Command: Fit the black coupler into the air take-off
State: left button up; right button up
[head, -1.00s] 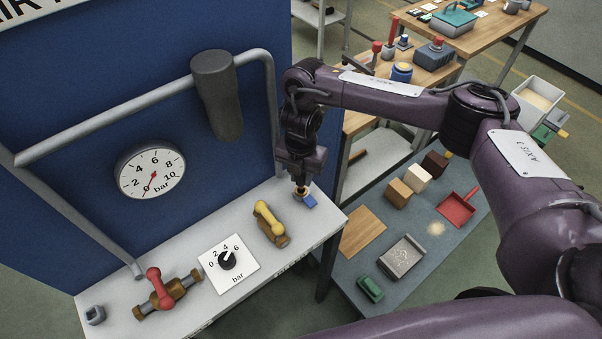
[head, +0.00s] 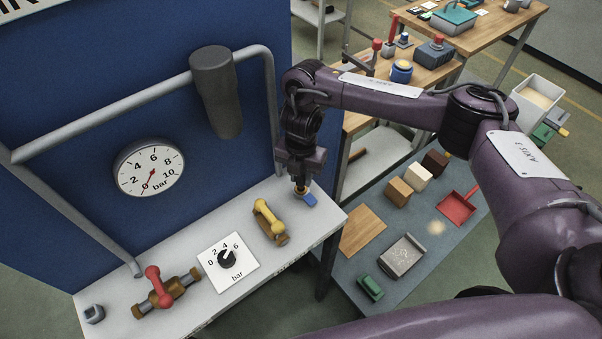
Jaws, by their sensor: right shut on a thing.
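My right gripper (head: 300,177) points down over the far right end of the white bench. It is shut on a small dark piece, the black coupler (head: 300,188), mostly hidden by the fingers. My left gripper is not in view.
On the white bench (head: 207,305) are a yellow-handled valve (head: 267,217), a dial plate (head: 246,275), a red-handled valve (head: 153,288) and a grey fitting (head: 94,314). A blue panel (head: 95,100) with a gauge (head: 148,168) and grey pipe (head: 110,125) rises behind.

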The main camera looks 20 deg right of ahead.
jog(key=shift+f+b, duration=0.9)
jog(key=shift+f, duration=0.45)
jog(key=o, duration=1.5)
jog(key=shift+c, duration=0.2)
jog(key=shift+r+p, duration=2.55)
jog(key=shift+r, duration=0.55)
